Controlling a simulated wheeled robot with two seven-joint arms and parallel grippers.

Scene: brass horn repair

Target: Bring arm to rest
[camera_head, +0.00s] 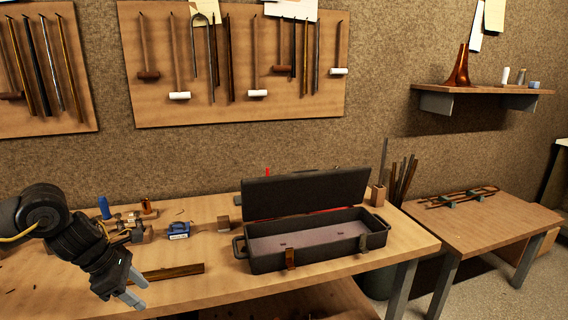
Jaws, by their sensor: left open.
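My left arm comes in from the left, and my left gripper (134,288) hangs over the front left of the workbench (340,283). Its two grey fingers are apart with nothing between them. They point down and to the right, left of the black case. My right gripper is not in the picture.
An open black case (315,261) stands on the bench, lid raised at the back. A dark wooden strip (172,272), a blue tool (178,230) and small parts lie left of it. A lower table (484,222) is at right. Tool boards (240,105) hang behind.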

